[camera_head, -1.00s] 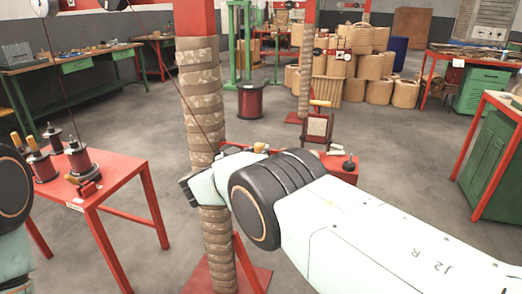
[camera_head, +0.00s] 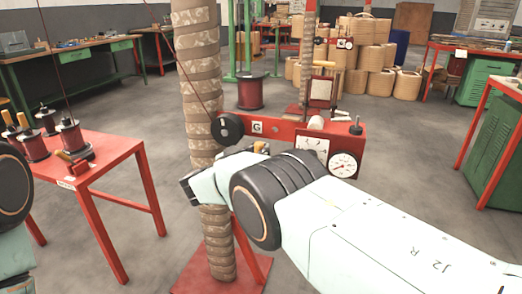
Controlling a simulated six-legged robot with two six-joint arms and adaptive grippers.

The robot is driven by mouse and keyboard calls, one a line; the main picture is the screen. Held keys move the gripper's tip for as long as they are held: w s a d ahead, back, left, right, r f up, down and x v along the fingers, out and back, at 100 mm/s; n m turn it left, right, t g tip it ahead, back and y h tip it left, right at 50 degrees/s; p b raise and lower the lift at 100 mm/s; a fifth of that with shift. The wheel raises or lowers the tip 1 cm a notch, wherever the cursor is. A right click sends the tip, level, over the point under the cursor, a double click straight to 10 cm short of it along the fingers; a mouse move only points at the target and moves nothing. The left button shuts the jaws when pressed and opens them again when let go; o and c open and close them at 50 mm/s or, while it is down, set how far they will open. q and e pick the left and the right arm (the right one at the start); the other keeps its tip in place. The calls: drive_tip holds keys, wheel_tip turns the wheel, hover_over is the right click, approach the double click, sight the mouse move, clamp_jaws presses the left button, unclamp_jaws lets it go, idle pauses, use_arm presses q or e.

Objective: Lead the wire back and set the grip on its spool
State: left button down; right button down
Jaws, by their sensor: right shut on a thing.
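My right arm comes in from the right. My right gripper (camera_head: 225,165), partly hidden by its own black wrist, is in front of the wrapped post. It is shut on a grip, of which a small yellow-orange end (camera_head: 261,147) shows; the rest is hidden. A thin dark red wire (camera_head: 185,65) runs down from the top edge to a black wheel (camera_head: 229,127) on the red beam; its course beyond is hidden. Several spools with yellow-tipped grips (camera_head: 33,145) stand on the red table (camera_head: 110,150) at left. My left arm shows at the left edge, its gripper out of view.
The wrapped post (camera_head: 197,60) on its red foot stands close in front. A red beam with two white dials (camera_head: 343,164) lies just behind my right wrist. A dark red drum (camera_head: 250,92) stands behind. Green cabinets (camera_head: 488,145) are at right. Floor between is free.

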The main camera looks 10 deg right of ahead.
wheel_tip(320, 180, down, 5)
drive_tip(key=b, duration=0.4)
drive_tip(key=shift+b, duration=0.35)
drive_tip(key=shift+r, duration=0.2)
drive_tip(key=shift+s, duration=0.1)
